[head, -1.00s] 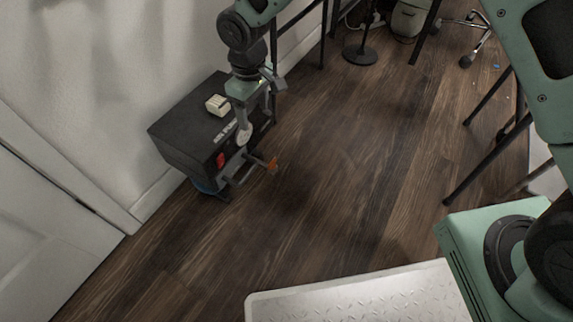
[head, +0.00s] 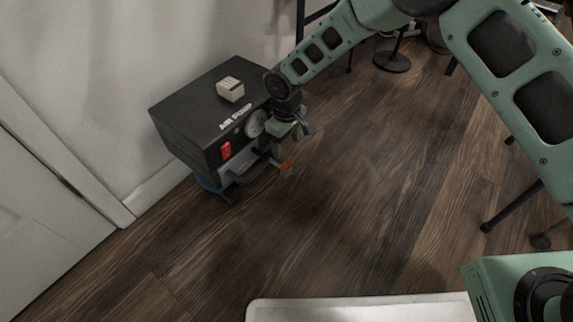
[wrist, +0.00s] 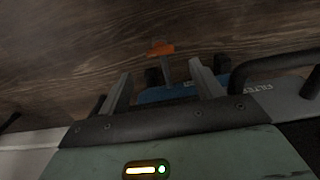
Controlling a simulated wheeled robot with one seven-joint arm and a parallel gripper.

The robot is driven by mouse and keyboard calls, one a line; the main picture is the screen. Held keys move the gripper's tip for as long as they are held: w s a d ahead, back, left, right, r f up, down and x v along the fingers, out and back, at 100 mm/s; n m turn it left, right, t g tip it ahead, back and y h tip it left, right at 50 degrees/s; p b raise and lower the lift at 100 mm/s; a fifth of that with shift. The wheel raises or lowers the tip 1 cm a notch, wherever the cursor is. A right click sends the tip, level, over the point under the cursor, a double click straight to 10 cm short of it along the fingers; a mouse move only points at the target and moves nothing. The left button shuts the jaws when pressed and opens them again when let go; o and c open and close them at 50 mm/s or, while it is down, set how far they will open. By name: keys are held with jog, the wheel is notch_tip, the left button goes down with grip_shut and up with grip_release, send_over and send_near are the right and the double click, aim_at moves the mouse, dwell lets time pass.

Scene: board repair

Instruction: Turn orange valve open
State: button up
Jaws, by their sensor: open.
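The orange valve (head: 286,167) sticks out from the front of the black air pump (head: 190,115), low on its right side. In the wrist view the orange valve handle (wrist: 161,48) lies beyond my fingertips, seen between them, on a grey stem. My gripper (head: 300,128) is above the valve, pointing down, beside the pump's front. In the wrist view the two fingers of my gripper (wrist: 160,80) are spread apart with nothing between them. They do not touch the orange handle. Part of the valve's stem is hidden behind my gripper in the head view.
A round gauge (head: 255,123) and a red switch (head: 226,150) are on the pump's front. A small pale box (head: 230,89) sits on its top. A black handle (wrist: 275,70) is close to my right finger in the wrist view. The wooden floor (head: 350,210) in front is clear.

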aim_at(286, 162)
notch_tip(286, 162, down, 8)
jog(key=b, duration=0.3)
jog(key=shift+r+b, duration=0.25)
jog(key=shift+b, duration=0.05)
jog(key=shift+c, duration=0.3)
jog(key=c, duration=0.9)
